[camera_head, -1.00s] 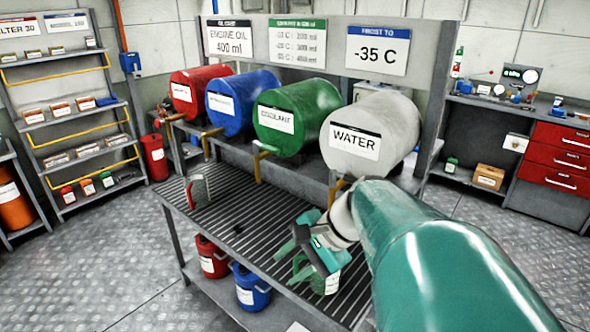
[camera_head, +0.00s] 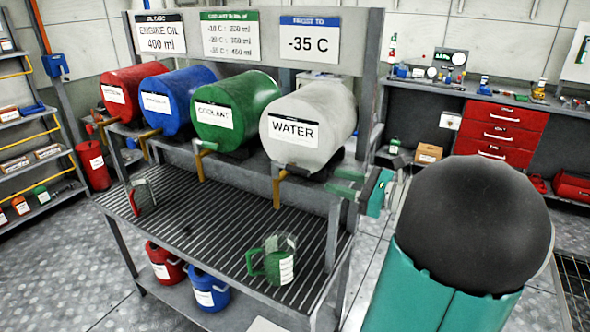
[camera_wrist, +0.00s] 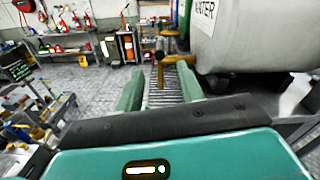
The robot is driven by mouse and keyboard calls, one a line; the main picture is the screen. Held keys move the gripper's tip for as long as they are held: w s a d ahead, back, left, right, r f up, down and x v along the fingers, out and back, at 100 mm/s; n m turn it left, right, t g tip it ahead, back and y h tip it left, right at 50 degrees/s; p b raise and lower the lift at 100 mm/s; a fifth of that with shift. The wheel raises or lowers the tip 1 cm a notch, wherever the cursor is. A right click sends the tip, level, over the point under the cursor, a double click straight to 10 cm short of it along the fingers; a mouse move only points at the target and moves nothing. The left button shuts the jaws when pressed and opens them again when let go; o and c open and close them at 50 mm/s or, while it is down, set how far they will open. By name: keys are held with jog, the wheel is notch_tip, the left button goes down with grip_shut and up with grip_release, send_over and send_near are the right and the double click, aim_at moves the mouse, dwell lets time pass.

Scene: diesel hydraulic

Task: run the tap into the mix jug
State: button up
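In the wrist view the tap (camera_wrist: 178,60) shows beyond the gap between my two green fingers (camera_wrist: 158,90). No stream of water shows.
Coolant (camera_head: 240,108), blue (camera_head: 182,100) and red (camera_head: 130,93) drums line up leftward, each with a tap. Another jug, with red markings (camera_head: 143,197), stands at the bench's left. Red (camera_head: 165,263) and blue (camera_head: 208,287) cans sit below.

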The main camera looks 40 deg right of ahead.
aim_at(289, 167)
jog(key=x, duration=1.2)
jog(key=shift+s+a, duration=0.1)
jog(key=shift+c, duration=0.2)
grip_shut()
